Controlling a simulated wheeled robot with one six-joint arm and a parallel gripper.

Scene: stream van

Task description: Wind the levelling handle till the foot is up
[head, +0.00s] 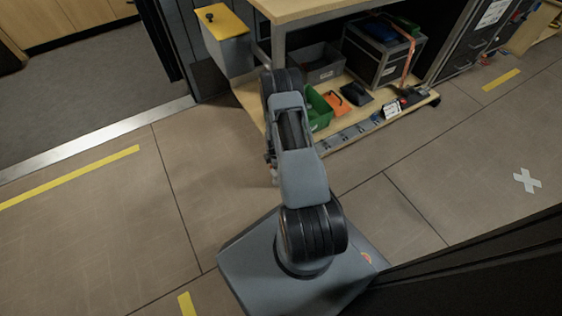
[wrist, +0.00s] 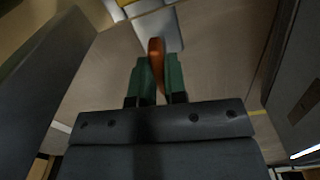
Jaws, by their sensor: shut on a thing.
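In the wrist view an orange-brown handle (wrist: 156,48) stands between the green fingers of my gripper (wrist: 159,74). The fingers are shut on it, and its rounded end shows beyond their tips. In the head view my own arm hides my gripper and the handle. I cannot make out the levelling foot in either view, so its height cannot be told.
A grey box with a yellow top and black knob (head: 226,22) stands left of a wooden workbench (head: 310,8). The low shelf holds a green bin (head: 319,108), a grey bin and a black case (head: 380,52). Open floor (head: 90,215) lies to the left.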

